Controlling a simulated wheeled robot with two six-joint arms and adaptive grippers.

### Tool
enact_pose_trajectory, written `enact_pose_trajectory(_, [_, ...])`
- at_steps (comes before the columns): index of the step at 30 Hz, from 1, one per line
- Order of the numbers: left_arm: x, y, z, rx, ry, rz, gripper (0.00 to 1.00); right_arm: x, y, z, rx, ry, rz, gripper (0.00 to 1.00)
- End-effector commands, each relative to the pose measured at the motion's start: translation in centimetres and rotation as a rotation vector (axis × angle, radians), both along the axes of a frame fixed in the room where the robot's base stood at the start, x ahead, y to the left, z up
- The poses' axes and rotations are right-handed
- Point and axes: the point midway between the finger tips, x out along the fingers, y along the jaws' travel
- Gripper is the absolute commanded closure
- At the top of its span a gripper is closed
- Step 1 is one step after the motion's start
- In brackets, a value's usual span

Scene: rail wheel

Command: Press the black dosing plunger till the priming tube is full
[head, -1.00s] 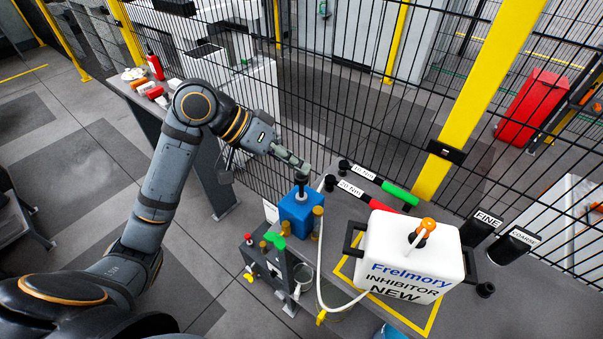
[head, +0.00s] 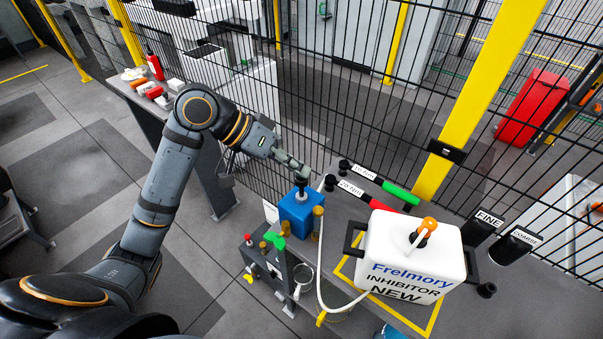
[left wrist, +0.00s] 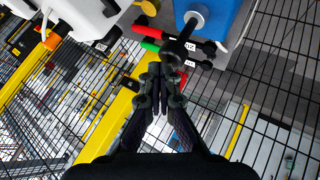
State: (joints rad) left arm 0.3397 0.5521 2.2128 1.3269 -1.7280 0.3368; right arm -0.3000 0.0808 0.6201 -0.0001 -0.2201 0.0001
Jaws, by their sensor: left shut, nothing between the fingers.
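The blue dosing block (head: 297,212) stands on the bench, with the black plunger (head: 300,188) on top. My right gripper is not in view.
A white inhibitor container (head: 408,250) with an orange-topped handle stands to the right, with a white hose (head: 321,260) beside it. Red and green torque wrenches (head: 380,195) lie behind. A grey stand with valves (head: 272,265) is in front. A mesh fence (head: 340,100) closes off the back.

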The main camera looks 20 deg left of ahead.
Motion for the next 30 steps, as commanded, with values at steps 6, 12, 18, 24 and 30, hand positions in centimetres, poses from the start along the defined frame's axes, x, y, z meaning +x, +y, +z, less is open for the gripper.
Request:
enact_pose_trajectory(6, [0.0, 0.0, -0.3, 0.0, 0.001, 0.0, 1.0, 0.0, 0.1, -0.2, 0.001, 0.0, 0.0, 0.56])
enact_pose_trajectory(12, [0.0, 0.0, -0.6, 0.0, 0.001, 0.0, 1.0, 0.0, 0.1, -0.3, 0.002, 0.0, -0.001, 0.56])
enact_pose_trajectory(18, [0.0, 0.0, -0.8, 0.0, 0.001, 0.0, 1.0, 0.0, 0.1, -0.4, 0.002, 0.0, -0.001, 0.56])
enact_pose_trajectory(24, [0.0, 0.0, -1.1, 0.0, 0.001, 0.0, 1.0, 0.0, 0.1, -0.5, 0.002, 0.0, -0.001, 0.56])
enact_pose_trajectory(30, [0.0, 0.0, -1.3, 0.0, 0.001, 0.0, 1.0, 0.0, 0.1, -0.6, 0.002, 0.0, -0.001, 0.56])
